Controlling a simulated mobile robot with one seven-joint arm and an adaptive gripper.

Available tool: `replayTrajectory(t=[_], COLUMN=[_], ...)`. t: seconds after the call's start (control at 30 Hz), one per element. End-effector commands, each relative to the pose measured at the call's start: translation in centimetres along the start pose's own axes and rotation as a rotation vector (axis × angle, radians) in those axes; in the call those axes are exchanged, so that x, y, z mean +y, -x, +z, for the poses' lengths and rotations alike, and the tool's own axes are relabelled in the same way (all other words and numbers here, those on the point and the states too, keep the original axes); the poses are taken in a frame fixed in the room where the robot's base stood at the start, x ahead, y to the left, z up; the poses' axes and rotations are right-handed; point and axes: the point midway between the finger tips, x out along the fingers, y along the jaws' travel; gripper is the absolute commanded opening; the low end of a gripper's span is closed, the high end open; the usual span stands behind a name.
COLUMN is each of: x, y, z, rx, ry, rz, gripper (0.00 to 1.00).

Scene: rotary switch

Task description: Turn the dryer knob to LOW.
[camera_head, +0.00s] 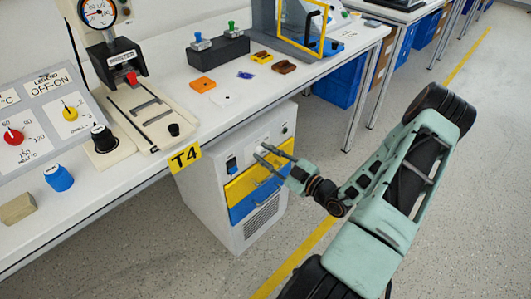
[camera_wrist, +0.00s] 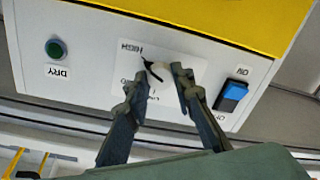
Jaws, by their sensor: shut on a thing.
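The dryer (camera_head: 213,170) is a white cabinet under the bench, with a yellow and a blue drawer front. Its knob (camera_wrist: 163,74) is white with a dark pointer and sits on a white label plate (camera_wrist: 122,58) in the upside-down wrist view. The pointer is towards the HIGH marking (camera_wrist: 130,47); other lettering on the plate is partly covered by my fingers. My gripper (camera_wrist: 157,84) is shut on the knob, one finger on each side. In the head view my gripper (camera_head: 264,157) reaches the dryer's front panel from the right.
On the dryer panel, a blue rocker switch (camera_wrist: 233,92) is close beside one finger, and a green DRY button (camera_wrist: 55,49) is farther off. The bench top (camera_head: 245,105) overhangs the dryer. The floor (camera_head: 440,150) around my base is clear.

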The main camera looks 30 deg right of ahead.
Motion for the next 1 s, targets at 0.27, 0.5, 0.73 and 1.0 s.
replayTrajectory(t=[0.27,0.5,0.73,1.0], x=[0.20,0.16,0.13,0.06], y=[0.06,0.06,0.06,0.07], z=[-0.34,-0.32,-0.25,-0.20], rx=[-0.012,-0.023,-0.034,-0.047], ry=[0.203,0.431,0.649,0.905], rz=[-0.006,-0.011,-0.016,-0.023], gripper=[0.00,0.00,0.00,0.00])
